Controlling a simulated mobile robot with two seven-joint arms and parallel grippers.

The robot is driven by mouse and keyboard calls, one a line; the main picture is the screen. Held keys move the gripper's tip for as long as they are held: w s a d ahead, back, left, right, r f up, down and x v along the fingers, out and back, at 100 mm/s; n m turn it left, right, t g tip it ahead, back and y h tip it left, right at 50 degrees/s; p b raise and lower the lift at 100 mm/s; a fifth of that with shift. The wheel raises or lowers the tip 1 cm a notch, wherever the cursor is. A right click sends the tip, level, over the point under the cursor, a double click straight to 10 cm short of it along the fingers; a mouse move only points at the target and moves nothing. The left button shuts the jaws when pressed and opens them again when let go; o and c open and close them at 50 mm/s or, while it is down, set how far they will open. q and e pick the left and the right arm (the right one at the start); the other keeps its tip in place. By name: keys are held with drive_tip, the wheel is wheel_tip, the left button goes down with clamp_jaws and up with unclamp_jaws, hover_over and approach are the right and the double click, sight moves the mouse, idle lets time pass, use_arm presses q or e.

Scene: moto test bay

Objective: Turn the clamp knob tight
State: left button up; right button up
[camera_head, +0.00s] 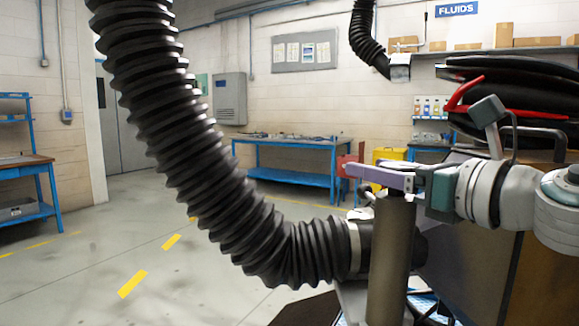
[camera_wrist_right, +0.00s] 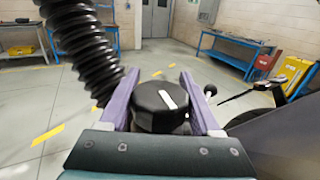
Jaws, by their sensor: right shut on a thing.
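The clamp knob (camera_wrist_right: 160,104) is black and round with a white mark on its top. It sits between the two purple fingers of my right gripper (camera_wrist_right: 162,100) in the right wrist view, and the fingers are shut on its sides. In the head view my right gripper (camera_head: 378,176) reaches in from the right at the top of a grey upright pipe (camera_head: 390,260). The knob is hard to make out there. A black ribbed hose (camera_head: 200,150) with a pale band at its end (camera_head: 354,246) meets the pipe's side. My left gripper is not in view.
A large dark machine (camera_head: 475,270) stands at the right, below my right arm. A blue workbench (camera_head: 290,160) is at the back wall, another (camera_head: 35,175) at the left. A yellow box (camera_head: 390,155) stands behind the pipe. The floor at left is clear.

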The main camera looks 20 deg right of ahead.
drive_tip(key=m+h+p, duration=0.1)
drive_tip(key=h+p, duration=0.1)
drive_tip(key=m+h+p, duration=0.2)
drive_tip(key=p, duration=0.1)
drive_tip(key=d+m+h+p, duration=0.1)
drive_tip(key=h+p, duration=0.1)
drive_tip(key=shift+r+h+p, duration=0.25)
drive_tip(key=shift+h+p, duration=0.1)
drive_tip(key=shift+h, duration=0.05)
drive_tip(key=m+h, duration=0.1)
drive_tip(key=m+h+p, duration=0.1)
drive_tip(key=m+g+h, duration=0.1)
drive_tip(key=h, duration=0.1)
drive_tip(key=shift+d+f, duration=0.15)
drive_tip(key=shift+d, duration=0.15)
drive_tip(key=m+h, duration=0.1)
drive_tip(key=m+g+h, duration=0.1)
drive_tip(key=g+h, duration=0.1)
drive_tip(key=shift+s+d+f+m+h, duration=0.2)
drive_tip(key=shift+d+m+h, duration=0.1)
drive_tip(key=shift+m+h, duration=0.1)
drive_tip(key=shift+s+d+r+m+g+h+b, duration=0.1)
drive_tip(key=shift+s+d+m+g+h+b, duration=0.25)
drive_tip(key=shift+m+g+h+b, duration=1.25)
drive_tip(key=shift+s+d+f+m+g+h+b, duration=0.15)
drive_tip(key=shift+s+m+g+h+b, duration=0.5)
drive_tip(key=shift+m+g+b, duration=1.65)
drive_tip(key=shift+s+d+r+m+g+h+b, duration=0.2)
drive_tip(key=shift+m+g+h+b, duration=1.15)
drive_tip(key=shift+g+b, duration=1.35)
